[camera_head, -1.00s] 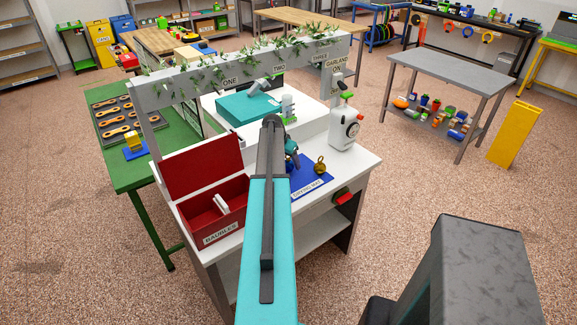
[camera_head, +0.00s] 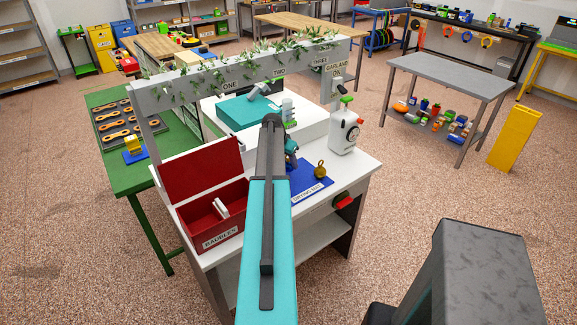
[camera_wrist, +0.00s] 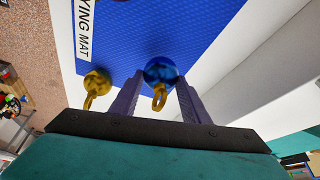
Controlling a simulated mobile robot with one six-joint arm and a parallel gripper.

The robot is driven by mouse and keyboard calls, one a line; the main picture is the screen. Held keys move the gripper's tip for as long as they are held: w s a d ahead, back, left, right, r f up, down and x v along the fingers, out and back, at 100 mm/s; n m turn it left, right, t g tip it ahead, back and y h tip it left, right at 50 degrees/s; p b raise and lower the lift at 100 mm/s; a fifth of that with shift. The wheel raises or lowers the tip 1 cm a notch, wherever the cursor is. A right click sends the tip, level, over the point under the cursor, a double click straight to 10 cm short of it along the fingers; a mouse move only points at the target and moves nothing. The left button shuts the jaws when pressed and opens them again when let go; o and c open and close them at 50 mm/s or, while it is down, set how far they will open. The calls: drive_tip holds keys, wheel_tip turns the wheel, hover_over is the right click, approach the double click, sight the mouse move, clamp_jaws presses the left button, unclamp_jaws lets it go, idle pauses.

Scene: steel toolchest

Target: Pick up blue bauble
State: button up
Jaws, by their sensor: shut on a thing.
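The blue bauble (camera_wrist: 159,71), a shiny ball with a gold cap and ring, sits between the two fingers of my gripper (camera_wrist: 160,79) in the wrist view. My gripper is shut on it. The bauble is over the blue drying mat (camera_wrist: 165,30); I cannot tell whether it touches the mat. In the head view my own arm hides the bauble and most of my gripper. A gold bauble (camera_wrist: 97,83) is just left of the fingers in the wrist view, and it also shows on the mat in the head view (camera_head: 320,171).
An open red box (camera_head: 235,221) labelled BAUBLES stands at the bench's left front. A white bottle (camera_head: 343,133) stands right of the mat. A garland beam (camera_head: 240,75) spans the back of the bench. A red-handled part (camera_head: 343,201) sticks out at the front right edge.

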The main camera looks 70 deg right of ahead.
drive_tip(key=shift+r+b, duration=1.25)
drive_tip(key=shift+r, duration=2.85)
drive_tip(key=shift+a, duration=0.15)
drive_tip(key=w+a+r+p, duration=0.2)
drive_tip(key=w+a+r, duration=0.15)
drive_tip(key=a, duration=0.65)
drive_tip(key=w+a+r+p, duration=0.25)
drive_tip(key=w+a, duration=0.25)
drive_tip(key=a, duration=0.5)
drive_tip(key=w+a, duration=0.4)
drive_tip(key=a, duration=0.6)
drive_tip(key=w+a, duration=0.4)
drive_tip(key=a, duration=0.6)
drive_tip(key=shift+w+f, duration=0.15)
drive_tip(key=shift+d+f, duration=0.1)
drive_tip(key=shift+d, duration=0.4)
